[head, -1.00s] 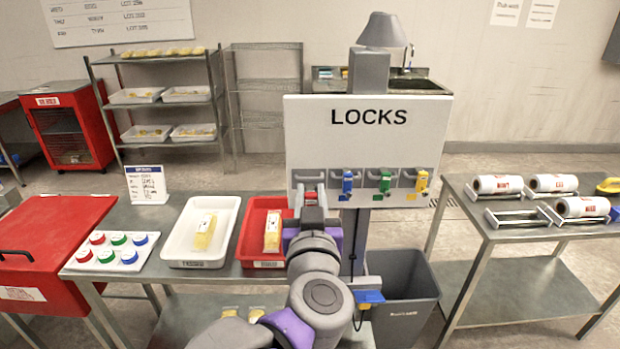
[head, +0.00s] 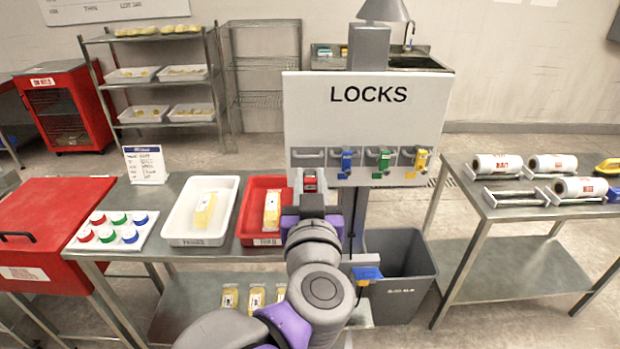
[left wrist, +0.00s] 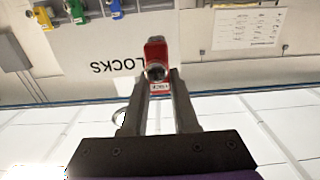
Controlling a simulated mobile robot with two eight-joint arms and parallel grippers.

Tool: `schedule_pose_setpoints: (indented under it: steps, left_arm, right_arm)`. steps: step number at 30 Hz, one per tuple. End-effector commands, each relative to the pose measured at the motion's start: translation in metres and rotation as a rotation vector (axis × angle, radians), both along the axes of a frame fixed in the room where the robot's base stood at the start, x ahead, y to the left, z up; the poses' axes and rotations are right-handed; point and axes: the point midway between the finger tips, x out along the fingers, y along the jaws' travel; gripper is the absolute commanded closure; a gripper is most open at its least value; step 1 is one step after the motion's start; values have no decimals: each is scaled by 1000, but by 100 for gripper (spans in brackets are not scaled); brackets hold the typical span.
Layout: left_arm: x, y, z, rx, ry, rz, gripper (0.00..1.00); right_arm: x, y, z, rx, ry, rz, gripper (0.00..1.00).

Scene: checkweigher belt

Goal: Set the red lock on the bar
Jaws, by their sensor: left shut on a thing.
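The red lock (head: 310,181) is gripped in my left gripper (head: 310,188), which is shut on it in front of the lower left of the white LOCKS board (head: 365,125). In the left wrist view the red lock (left wrist: 156,55) sits between the fingertips of my left gripper (left wrist: 158,80). The leftmost bar (head: 308,152) on the board looks empty, and the lock appears just below it, apart from it. Contact behind the lock is hidden. My right gripper is not in view.
A blue lock (head: 346,160), a green lock (head: 384,160) and a yellow lock (head: 421,160) hang right of the empty bar. A white tray (head: 180,222) and a red tray (head: 246,222) stand on the table to the left. A grey bin (head: 408,290) stands below.

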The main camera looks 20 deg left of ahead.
Motion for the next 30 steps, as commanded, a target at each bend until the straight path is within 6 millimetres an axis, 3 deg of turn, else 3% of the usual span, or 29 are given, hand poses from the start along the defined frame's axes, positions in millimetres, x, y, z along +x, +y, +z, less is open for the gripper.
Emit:
schedule_pose_setpoints:
  steps: [7, 30]
  left_arm:
    - [-7, -3, 1, 0, -1, -2, 100]
    - [-66, -21, 1, -1, -1, -4, 100]
  right_arm:
    - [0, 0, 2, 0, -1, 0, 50]
    - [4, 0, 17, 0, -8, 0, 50]
